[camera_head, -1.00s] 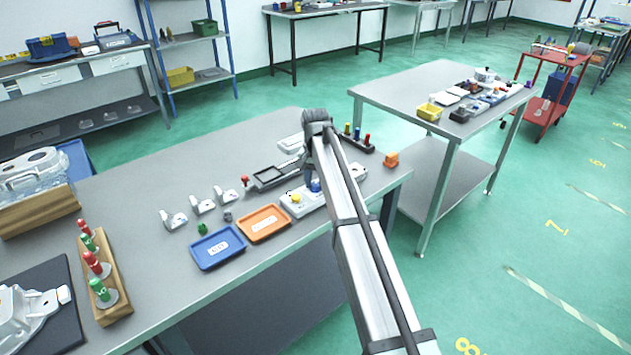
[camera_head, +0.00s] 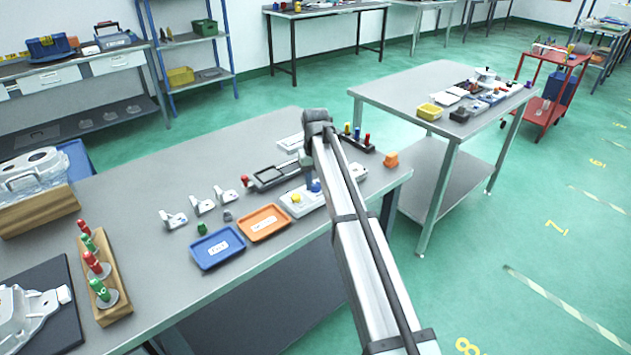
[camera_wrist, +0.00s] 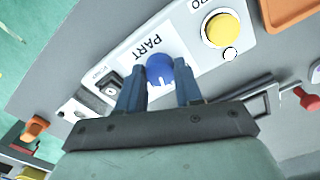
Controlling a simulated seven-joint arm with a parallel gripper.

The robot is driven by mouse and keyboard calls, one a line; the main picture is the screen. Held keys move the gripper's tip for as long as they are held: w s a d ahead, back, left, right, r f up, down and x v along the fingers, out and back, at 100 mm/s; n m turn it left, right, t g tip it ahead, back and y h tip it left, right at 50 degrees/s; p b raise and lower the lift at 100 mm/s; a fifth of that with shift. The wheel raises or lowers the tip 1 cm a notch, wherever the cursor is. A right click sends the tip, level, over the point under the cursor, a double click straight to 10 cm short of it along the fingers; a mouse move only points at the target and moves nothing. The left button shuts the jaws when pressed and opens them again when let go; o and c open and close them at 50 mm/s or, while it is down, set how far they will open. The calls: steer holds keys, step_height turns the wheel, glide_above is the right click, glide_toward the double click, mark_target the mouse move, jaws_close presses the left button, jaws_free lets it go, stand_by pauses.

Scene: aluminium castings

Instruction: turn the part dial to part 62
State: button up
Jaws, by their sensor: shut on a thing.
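The part dial is a blue knob (camera_wrist: 159,70) beside a white label reading PART (camera_wrist: 146,46) on a white control box (camera_wrist: 118,52). In the wrist view my gripper (camera_wrist: 160,82) has its two blue fingers on either side of the knob and is shut on it. A pale pointer line shows on the knob, but I cannot read a part number. In the head view the box (camera_head: 295,204) lies at the right of the bench, and the knob (camera_head: 315,186) shows beside my arm, which hides much of the gripper.
A yellow button (camera_wrist: 221,29) sits on the same box, and a black switch (camera_wrist: 109,88) is at its other end. An orange tray (camera_head: 264,222) and a blue tray (camera_head: 217,248) lie left of the box. A red-handled slide fixture (camera_head: 270,176) is behind it.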

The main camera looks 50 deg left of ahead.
mark_target(316, 184)
steer(key=shift+n, duration=1.9)
steer(key=o, duration=1)
steer(key=shift+o, duration=0.2)
step_height(316, 184, up, 14)
steer(key=shift+f, duration=0.1)
